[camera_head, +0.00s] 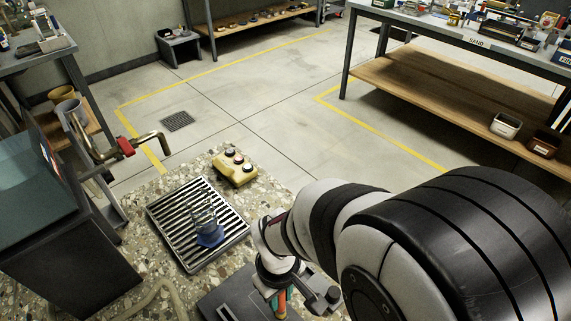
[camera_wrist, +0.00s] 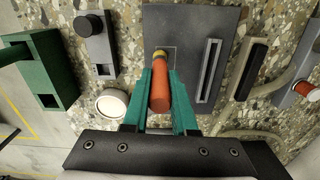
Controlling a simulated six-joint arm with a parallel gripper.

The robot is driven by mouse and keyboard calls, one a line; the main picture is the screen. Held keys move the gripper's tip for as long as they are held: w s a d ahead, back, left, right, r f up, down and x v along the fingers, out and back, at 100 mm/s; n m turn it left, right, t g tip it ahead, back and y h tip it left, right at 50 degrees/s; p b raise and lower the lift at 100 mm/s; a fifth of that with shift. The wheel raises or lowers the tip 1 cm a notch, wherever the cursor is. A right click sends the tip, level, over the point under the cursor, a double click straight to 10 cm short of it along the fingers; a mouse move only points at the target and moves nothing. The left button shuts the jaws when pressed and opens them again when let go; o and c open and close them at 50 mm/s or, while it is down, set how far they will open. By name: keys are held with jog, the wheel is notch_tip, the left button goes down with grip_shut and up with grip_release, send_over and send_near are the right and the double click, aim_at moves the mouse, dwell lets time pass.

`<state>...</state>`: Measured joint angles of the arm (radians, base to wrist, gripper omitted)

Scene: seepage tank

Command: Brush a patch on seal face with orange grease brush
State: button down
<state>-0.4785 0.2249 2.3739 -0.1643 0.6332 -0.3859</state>
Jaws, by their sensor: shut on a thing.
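An orange brush (camera_wrist: 159,88) with a yellow band near its far end is held between the teal fingers of my gripper (camera_wrist: 160,108) in the wrist view. My gripper is shut on its handle. The brush's tip is small and hard to make out. Beyond and below it lies a dark flat plate (camera_wrist: 206,28), apparently the seal face, with a thin outlined square partly behind the brush and a long slot at the right. I cannot tell whether the brush touches it. In the head view, my gripper (camera_head: 281,296) is low beside the dark plate (camera_head: 232,296), with some orange showing.
In the wrist view, a green block (camera_wrist: 42,68), a grey piece with a black knob (camera_wrist: 90,25) and a white round cup (camera_wrist: 112,104) are left of the plate; a black bar (camera_wrist: 252,70) is right. In the head view, a slatted grate (camera_head: 168,212) and yellow button box (camera_head: 236,169) stand nearby.

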dwell(0.5)
jog(key=shift+s+a, duration=0.7)
jog(key=shift+a, duration=0.1)
jog(key=shift+w+d+f, duration=0.1)
jog(key=shift+w+d, duration=0.6)
jog(key=shift+d, duration=0.1)
jog(key=shift+r, duration=0.65)
